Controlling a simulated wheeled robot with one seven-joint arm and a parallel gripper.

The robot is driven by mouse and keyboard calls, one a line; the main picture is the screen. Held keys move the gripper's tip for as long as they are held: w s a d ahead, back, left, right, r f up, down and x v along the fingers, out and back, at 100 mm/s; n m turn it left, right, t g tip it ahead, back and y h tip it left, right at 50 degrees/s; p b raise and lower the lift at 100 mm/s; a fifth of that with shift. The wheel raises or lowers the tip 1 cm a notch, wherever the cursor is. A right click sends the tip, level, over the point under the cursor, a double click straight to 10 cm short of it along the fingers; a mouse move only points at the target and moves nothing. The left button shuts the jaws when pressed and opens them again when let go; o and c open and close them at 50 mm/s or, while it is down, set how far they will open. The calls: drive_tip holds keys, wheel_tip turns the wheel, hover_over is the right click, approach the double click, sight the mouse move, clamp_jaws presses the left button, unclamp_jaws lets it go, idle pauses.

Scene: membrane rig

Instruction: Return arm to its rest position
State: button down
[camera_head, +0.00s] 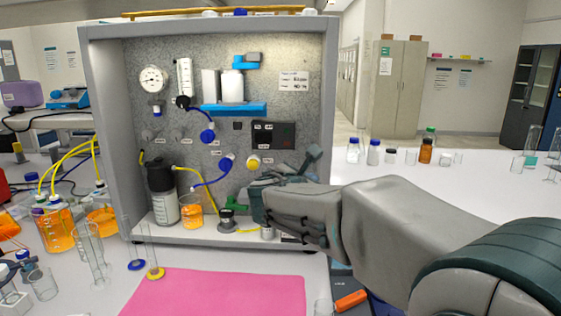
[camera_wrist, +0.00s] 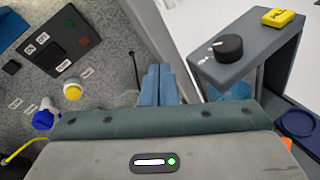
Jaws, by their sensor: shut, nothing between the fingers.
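My gripper (camera_head: 312,158) is in front of the right part of the rig's panel (camera_head: 222,135) in the head view, with my arm reaching in from the right. In the wrist view the two blue fingers of my gripper (camera_wrist: 158,82) are side by side, shut with nothing between them. The arm is stretched out and bent, and it hides the lower right corner of the rig and part of the bench. The dark control box (camera_head: 272,135) and the yellow knob (camera_head: 253,162) on the panel are near the hand; the yellow knob also shows in the wrist view (camera_wrist: 73,91).
A grey box with a black knob (camera_wrist: 229,47) stands right of the fingers in the wrist view. A black-capped bottle (camera_head: 162,192) and an orange beaker (camera_head: 192,212) stand on the rig's shelf. A pink mat (camera_head: 215,293) lies clear in front. Glassware stands at left; several bottles stand behind my arm.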

drive_tip(key=s+d+f+m+g+p, duration=0.1)
drive_tip(key=s+d+f+m+g, duration=0.3)
drive_tip(key=s+d+f+m, duration=0.25)
drive_tip(key=s+d+f+m+g, duration=0.4)
drive_tip(key=s+d+m, duration=0.1)
drive_tip(key=s+m, duration=0.35)
drive_tip(key=s+a+f+m+g+y, duration=0.1)
drive_tip(key=s+f+m+y, duration=0.2)
drive_tip(key=s+m, duration=0.3)
drive_tip(key=s+a+f+m+g+y+p, duration=0.1)
drive_tip(key=s+f+m+g+y, duration=0.1)
drive_tip(key=s+m, duration=0.4)
drive_tip(key=s+f+y, duration=0.1)
drive_tip(key=s, duration=0.2)
drive_tip(key=shift+a+f, duration=0.4)
drive_tip(key=shift+s, duration=0.1)
